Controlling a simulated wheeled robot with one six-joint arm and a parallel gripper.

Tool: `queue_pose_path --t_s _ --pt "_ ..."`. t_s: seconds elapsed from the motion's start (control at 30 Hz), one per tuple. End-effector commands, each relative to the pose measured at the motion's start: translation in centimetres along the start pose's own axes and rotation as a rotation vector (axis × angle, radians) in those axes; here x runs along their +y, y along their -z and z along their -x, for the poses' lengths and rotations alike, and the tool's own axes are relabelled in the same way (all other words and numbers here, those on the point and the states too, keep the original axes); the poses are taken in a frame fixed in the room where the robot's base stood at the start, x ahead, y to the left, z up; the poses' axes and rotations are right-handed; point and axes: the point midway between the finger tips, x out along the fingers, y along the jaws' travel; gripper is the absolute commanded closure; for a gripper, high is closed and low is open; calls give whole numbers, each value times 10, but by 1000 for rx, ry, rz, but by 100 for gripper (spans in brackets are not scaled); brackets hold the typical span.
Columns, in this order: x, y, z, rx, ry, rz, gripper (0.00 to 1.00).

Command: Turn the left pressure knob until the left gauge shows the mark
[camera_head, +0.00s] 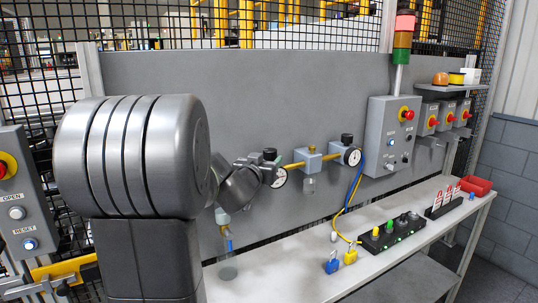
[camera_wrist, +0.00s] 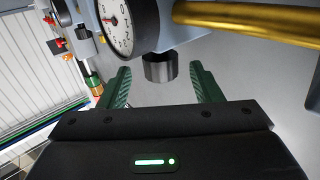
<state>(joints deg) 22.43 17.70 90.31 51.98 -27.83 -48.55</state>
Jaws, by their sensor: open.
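The left pressure knob (camera_wrist: 160,67) is a short dark cylinder under the regulator body in the wrist view. My gripper (camera_wrist: 160,70) is open, with one green finger on each side of the knob and visible gaps between. The left gauge (camera_wrist: 130,22) has a white dial with a red mark or needle at its left; the dial is cut off at the top edge. In the head view the left gauge (camera_head: 279,178) shows beside my gripper (camera_head: 263,158), and my arm hides much of the regulator there.
A brass pipe (camera_head: 294,165) runs right to a second gauge (camera_head: 352,157) with a black knob (camera_head: 347,139) above it. A control box (camera_head: 392,135) with a red button is farther right. Below, the bench (camera_head: 285,275) holds padlocks and a black block with coloured knobs.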

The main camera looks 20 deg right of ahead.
Motion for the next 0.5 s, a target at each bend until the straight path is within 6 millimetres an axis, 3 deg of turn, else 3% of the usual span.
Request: queue_pose_path --t_s 0.2,0.5 --pt "0 1 -32 -1 -1 1 41" --pt "0 0 -46 -1 1 -1 41"
